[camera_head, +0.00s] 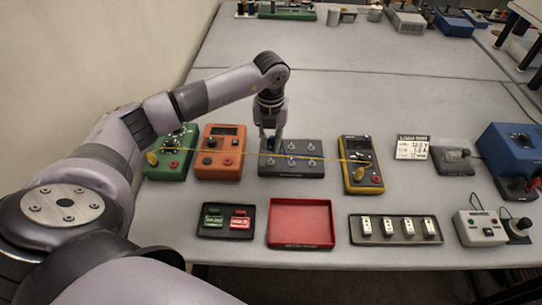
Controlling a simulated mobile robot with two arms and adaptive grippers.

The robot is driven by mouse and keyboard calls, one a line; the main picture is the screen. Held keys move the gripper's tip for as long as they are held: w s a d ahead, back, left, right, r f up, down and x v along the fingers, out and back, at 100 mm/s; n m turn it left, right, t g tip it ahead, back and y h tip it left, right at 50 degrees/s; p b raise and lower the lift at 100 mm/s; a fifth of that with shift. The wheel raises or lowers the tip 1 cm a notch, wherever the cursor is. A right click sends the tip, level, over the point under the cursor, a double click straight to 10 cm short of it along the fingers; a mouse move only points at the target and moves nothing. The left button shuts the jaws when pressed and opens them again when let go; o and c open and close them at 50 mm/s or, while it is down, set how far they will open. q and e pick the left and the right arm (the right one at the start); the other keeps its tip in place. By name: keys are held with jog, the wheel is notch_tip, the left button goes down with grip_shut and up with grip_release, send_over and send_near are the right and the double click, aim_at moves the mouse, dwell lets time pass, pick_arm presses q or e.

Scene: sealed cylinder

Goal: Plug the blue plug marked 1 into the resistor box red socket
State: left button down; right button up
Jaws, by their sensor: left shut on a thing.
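My left gripper (271,138) points down over the rear left part of a dark grey terminal board (291,170). It is shut on a small blue thing, which looks like the blue plug (270,146); its number is too small to read and the fingers hide most of it. The board has several light posts. Left of it stand an orange box (207,171) with a display and a green box (182,157) with a dial, each with a red socket on its front. I cannot tell by label which is the resistor box. My right gripper is not in view.
A yellow cable (318,157) crosses from the green box to a yellow meter (348,184) at right. In front lie a small dark tray (203,225), an empty red tray (300,222) and a tray of white modules (355,238).

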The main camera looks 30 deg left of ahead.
pick_arm(q)
jog(key=shift+s+d+m, duration=0.25)
jog(key=shift+d+m, duration=0.25)
jog(key=shift+m, duration=0.5)
jog(key=s+d+n+b, duration=0.1)
jog(key=s+d+n, duration=0.3)
jog(key=n, duration=0.6)
jog(key=s+d+r+n+b, duration=0.1)
jog(key=s+d+n, duration=0.3)
jog(key=n, duration=0.7)
jog(key=s+d+r+n+b, duration=0.1)
jog(key=s+d+n+b, duration=0.2)
jog(key=s+n, duration=0.3)
jog(key=d+n, duration=0.1)
jog(key=n, duration=0.3)
jog(key=shift+s+d+r+n, duration=0.2)
jog(key=shift+n, duration=0.1)
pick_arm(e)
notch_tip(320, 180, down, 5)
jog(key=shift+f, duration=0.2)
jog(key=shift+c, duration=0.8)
